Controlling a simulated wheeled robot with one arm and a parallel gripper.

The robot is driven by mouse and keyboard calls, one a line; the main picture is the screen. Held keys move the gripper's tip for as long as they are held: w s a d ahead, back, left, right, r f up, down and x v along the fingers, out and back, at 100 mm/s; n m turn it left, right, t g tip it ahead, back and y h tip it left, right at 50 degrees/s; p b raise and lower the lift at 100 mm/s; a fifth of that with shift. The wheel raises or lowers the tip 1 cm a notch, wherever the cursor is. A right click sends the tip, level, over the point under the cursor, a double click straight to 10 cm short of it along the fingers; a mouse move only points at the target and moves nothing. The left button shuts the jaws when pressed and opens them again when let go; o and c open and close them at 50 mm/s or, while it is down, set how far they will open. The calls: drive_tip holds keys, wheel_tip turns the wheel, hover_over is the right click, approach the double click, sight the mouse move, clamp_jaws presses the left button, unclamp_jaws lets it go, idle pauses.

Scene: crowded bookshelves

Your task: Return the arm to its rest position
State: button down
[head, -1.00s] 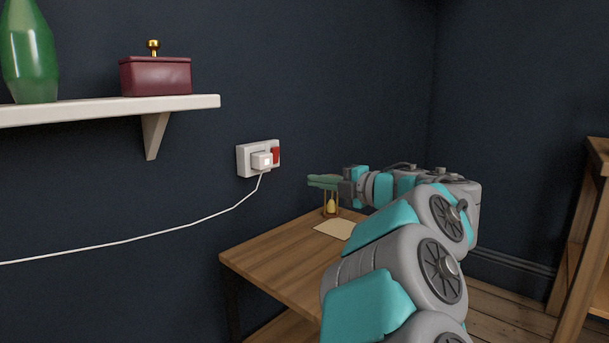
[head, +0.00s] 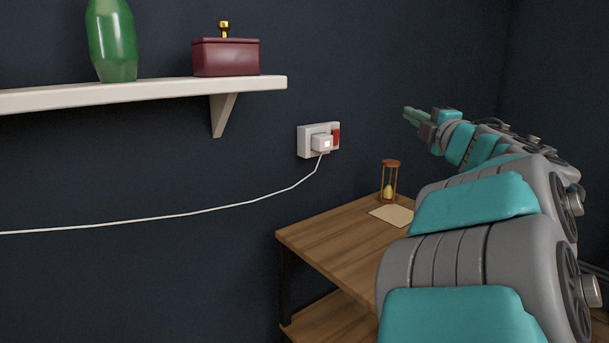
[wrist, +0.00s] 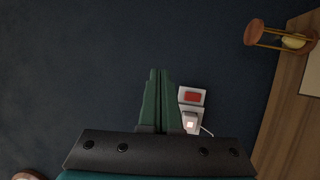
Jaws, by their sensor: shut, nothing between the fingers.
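My gripper (head: 412,114) has green fingers and is raised above the wooden table, at the right in the head view. My grey and teal arm stretches toward it from the lower right. In the wrist view the fingers (wrist: 159,75) are closed together with nothing between them. They point toward the dark wall and touch nothing that I can see.
A white socket (head: 304,143) with a plug (head: 321,143), red switch (head: 336,136) and white cable is on the wall. An hourglass (head: 389,180) and paper (head: 391,215) are on the wooden table (head: 325,243). A shelf (head: 150,93) holds a green vase (head: 112,40) and maroon box (head: 226,57).

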drive_tip(key=s+d+r+m+h+p, duration=0.1)
drive_tip(key=s+d+r+m+h, duration=0.25)
drive_tip(key=d+m+h, duration=0.3)
drive_tip(key=s+d+f+m+g+h, duration=0.2)
drive_tip(key=s+f+m+g+h, duration=0.2)
drive_tip(key=f+m, duration=0.15)
drive_tip(key=s+a+f+m+g+y+p, duration=0.1)
drive_tip(key=s+a+f+m+g+y, duration=0.3)
drive_tip(key=s+f, duration=0.6)
drive_tip(key=s+a+f+m+g+h+p, duration=0.15)
drive_tip(key=s+a+f+g, duration=0.45)
drive_tip(key=f, duration=0.7)
drive_tip(key=s+a+f+m+g+y, duration=0.1)
drive_tip(key=s+a+f+g+y, duration=0.1)
drive_tip(key=s, duration=0.9)
drive_tip(key=s+a+f+m+g+y+p, duration=0.1)
drive_tip(key=s+a+f+g, duration=0.3)
drive_tip(key=s, duration=0.8)
wheel_tip(320, 180, down, 4)
drive_tip(key=shift+a+m+g+y, duration=0.4)
drive_tip(key=shift+a+m+y, duration=0.15)
drive_tip(key=shift+a, duration=0.7)
